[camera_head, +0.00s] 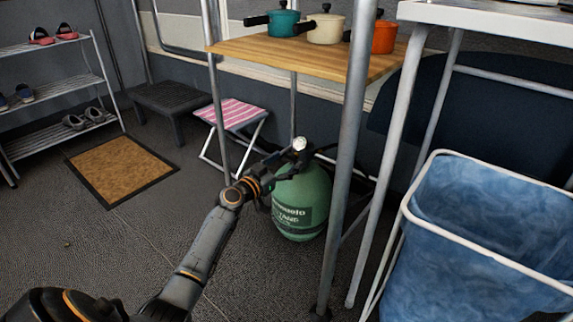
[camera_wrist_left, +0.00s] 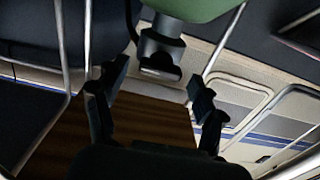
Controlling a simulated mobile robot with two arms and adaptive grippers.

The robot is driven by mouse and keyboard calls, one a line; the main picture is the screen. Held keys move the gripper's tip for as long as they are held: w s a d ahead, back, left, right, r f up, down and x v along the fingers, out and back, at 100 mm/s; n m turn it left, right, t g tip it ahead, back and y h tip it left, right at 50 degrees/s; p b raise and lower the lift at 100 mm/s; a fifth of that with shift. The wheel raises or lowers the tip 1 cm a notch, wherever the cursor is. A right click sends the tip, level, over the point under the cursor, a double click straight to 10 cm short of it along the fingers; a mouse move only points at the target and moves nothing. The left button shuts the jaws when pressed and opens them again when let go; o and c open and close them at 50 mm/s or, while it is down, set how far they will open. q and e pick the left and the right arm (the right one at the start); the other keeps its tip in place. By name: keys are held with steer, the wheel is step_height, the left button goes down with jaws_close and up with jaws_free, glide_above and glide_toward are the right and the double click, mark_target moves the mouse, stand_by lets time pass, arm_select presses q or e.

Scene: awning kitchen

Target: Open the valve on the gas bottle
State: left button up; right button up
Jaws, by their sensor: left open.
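The green gas bottle (camera_head: 302,202) stands upright on the floor under the wooden-topped table. Its valve (camera_head: 299,144) has a pale top and sits on the bottle's neck. My left gripper (camera_head: 283,159) reaches in from the left at the height of the valve. In the left wrist view, which looks upside down, the gas bottle (camera_wrist_left: 185,6) is at the top and the dark valve (camera_wrist_left: 160,50) hangs below it. The open fingers of my left gripper (camera_wrist_left: 160,80) are on either side of the valve's end, with gaps visible. My right gripper is out of view.
The table top (camera_head: 310,55) holds several pots above the bottle. A metal table leg (camera_head: 347,150) stands just right of the bottle. A blue bin (camera_head: 490,220) is at the right, a striped stool (camera_head: 232,113) behind left.

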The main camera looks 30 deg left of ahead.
arm_select(q)
steer(key=shift+w, duration=0.4)
steer(key=shift+c, duration=0.2)
steer(key=c, duration=1.1)
